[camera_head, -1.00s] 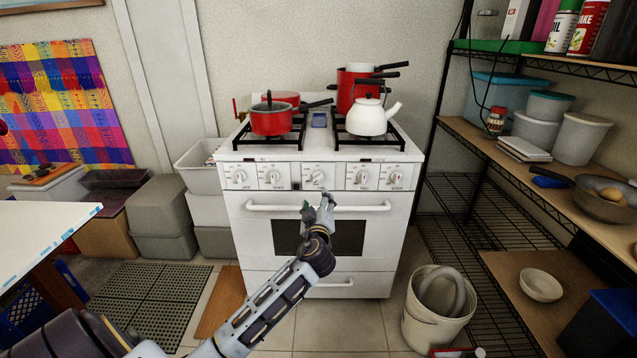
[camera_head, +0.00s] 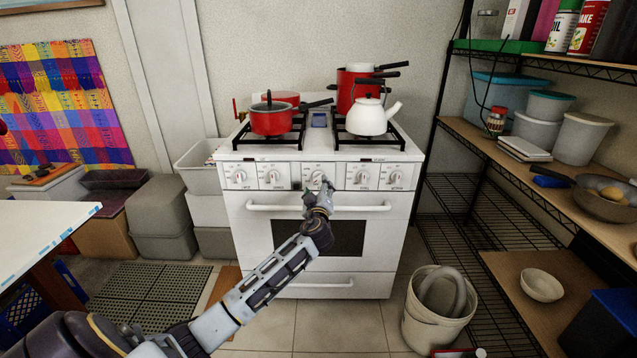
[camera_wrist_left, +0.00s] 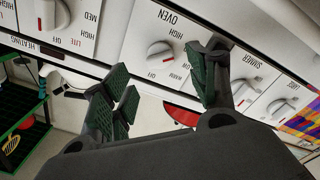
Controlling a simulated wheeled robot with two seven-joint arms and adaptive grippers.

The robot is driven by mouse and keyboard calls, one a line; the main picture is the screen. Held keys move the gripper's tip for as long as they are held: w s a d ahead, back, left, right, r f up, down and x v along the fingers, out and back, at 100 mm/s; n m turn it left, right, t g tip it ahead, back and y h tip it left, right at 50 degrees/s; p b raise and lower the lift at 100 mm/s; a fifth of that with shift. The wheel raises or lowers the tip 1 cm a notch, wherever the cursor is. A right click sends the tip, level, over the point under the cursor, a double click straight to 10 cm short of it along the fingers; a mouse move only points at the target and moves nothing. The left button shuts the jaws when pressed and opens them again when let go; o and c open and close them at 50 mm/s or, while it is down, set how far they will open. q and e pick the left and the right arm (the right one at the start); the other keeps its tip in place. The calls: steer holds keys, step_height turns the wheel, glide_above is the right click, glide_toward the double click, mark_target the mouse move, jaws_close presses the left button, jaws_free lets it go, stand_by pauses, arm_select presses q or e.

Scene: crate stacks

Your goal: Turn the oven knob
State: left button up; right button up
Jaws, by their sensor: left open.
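The white oven (camera_head: 262,213) stands against the wall with a row of several white knobs on its front panel. The oven knob (camera_wrist_left: 160,55), white with a red mark, sits under the word OVEN in the left wrist view. My right gripper is not in view.
A red pot (camera_head: 270,121) and a white kettle (camera_head: 369,119) stand on the stove top. The oven door handle (camera_head: 270,208) runs just below the panel. Wire shelving (camera_head: 455,215) stands at the right, with a bucket (camera_head: 415,325) on the floor before it.

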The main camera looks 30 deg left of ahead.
mark_target(318, 180)
arm_select(q)
steer(key=shift+x, duration=2.95)
steer(key=c, duration=1)
